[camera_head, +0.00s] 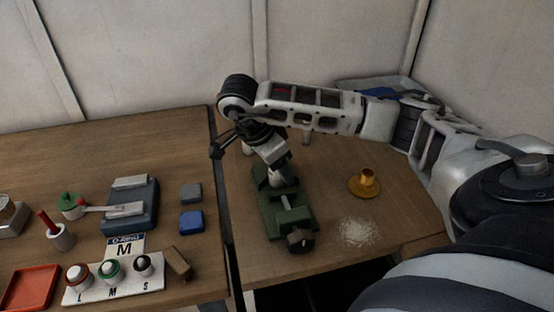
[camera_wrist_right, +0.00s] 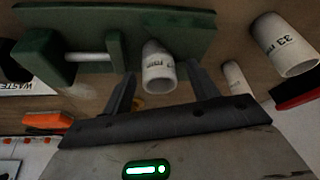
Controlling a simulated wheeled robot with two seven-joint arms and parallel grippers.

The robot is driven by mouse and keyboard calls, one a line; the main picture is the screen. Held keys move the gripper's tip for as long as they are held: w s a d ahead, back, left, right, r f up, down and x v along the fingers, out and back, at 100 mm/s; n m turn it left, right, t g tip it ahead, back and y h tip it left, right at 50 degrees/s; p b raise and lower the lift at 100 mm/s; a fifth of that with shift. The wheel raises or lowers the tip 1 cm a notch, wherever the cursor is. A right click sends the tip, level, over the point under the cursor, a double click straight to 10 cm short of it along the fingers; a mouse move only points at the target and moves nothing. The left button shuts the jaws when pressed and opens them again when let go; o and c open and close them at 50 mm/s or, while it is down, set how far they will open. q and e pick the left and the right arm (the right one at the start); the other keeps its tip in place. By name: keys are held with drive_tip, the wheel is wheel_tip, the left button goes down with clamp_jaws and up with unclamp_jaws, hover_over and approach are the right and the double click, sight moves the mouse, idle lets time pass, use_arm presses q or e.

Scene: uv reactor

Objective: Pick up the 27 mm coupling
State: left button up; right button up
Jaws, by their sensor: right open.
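My right gripper (camera_head: 275,160) points down over the green vise (camera_head: 284,208). In the right wrist view its fingers (camera_wrist_right: 160,72) are open, one on each side of a white coupling (camera_wrist_right: 158,80) beside the green vise body (camera_wrist_right: 120,25). The number on this coupling is not readable. Another white coupling marked 33 mm (camera_wrist_right: 285,45) stands at the right, with a smaller white one (camera_wrist_right: 235,78) near it. My left gripper is not in view.
A gold cup-like piece (camera_head: 365,183) and a pile of white shavings (camera_head: 356,232) lie right of the vise. A blue-lined tray (camera_head: 380,90) is behind my arm. The left table holds a red tray (camera_head: 32,288) and a labelled L, M, S stand (camera_head: 120,285).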

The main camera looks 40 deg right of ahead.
drive_tip(key=c, duration=1.1)
drive_tip(key=shift+o, duration=0.2)
drive_tip(key=shift+r, duration=0.1)
